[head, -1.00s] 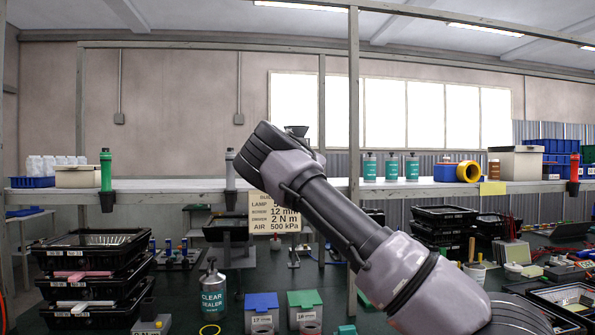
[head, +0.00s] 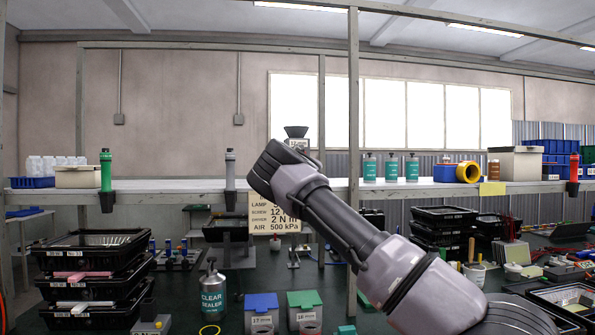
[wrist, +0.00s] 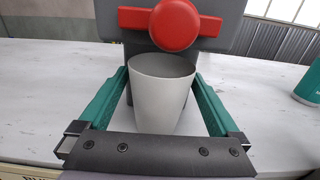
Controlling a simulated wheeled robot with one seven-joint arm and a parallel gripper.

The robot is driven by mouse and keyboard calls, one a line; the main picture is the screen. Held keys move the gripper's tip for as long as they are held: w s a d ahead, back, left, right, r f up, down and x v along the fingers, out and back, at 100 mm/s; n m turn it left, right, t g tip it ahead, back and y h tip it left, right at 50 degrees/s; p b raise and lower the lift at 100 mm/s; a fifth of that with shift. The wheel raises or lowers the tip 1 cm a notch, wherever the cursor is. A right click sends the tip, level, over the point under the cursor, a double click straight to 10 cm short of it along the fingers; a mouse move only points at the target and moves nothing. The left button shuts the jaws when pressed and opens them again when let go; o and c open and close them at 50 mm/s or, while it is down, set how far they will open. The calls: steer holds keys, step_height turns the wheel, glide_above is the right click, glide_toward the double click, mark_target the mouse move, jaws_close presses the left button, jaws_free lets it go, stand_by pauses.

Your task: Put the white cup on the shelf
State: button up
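The white cup (wrist: 163,100) stands upright between my gripper's green fingers in the wrist view. Pale shelf top shows in narrow gaps between its tapered sides and the fingers. My gripper (wrist: 162,88) is open around the cup. The dark palm bar is in front of the cup's base, so I cannot see how the base meets the surface. The shelf (head: 330,184) is a long pale board across the head view; its top also shows around the cup in the wrist view (wrist: 50,95). In the head view my arm hides the fingers and the cup.
A grey machine (wrist: 230,35) with a red knob (wrist: 174,25) stands close behind the cup; its dark funnel (head: 296,131) shows in the head view. Teal bottles (head: 391,167) stand farther right. A green tool (head: 106,170) and a grey one (head: 230,168) are at the shelf's front edge.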

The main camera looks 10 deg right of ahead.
steer(key=shift+r, duration=0.15)
steer(key=s, duration=1.2)
steer(key=s+d+f+m+g+h, duration=0.1)
steer(key=s+d+f+m+h, duration=0.1)
steer(key=d+m, duration=0.4)
steer(key=s+d+f+m+g+h, duration=0.15)
steer(key=d+m, duration=0.25)
steer(key=d, duration=0.4)
steer(key=s+d+f+m+g, duration=0.45)
steer(key=s+d+m, duration=0.35)
steer(key=s+m, duration=0.3)
steer(key=s+a+m+g+y, duration=0.1)
steer(key=s+a+m, duration=0.4)
steer(key=s, duration=0.8)
steer(key=s+a+r+m+g+y, duration=0.1)
steer(key=s+a+m, duration=0.5)
steer(key=s, duration=0.7)
steer(key=s+a+r+m+g+y, duration=0.1)
steer(key=s+a+m, duration=0.4)
steer(key=s, duration=0.8)
steer(key=m+g+y, duration=0.1)
steer(key=m+y, duration=0.1)
steer(key=m, duration=0.1)
steer(key=shift+s+a+r, duration=0.15)
steer(key=shift+s, duration=0.1)
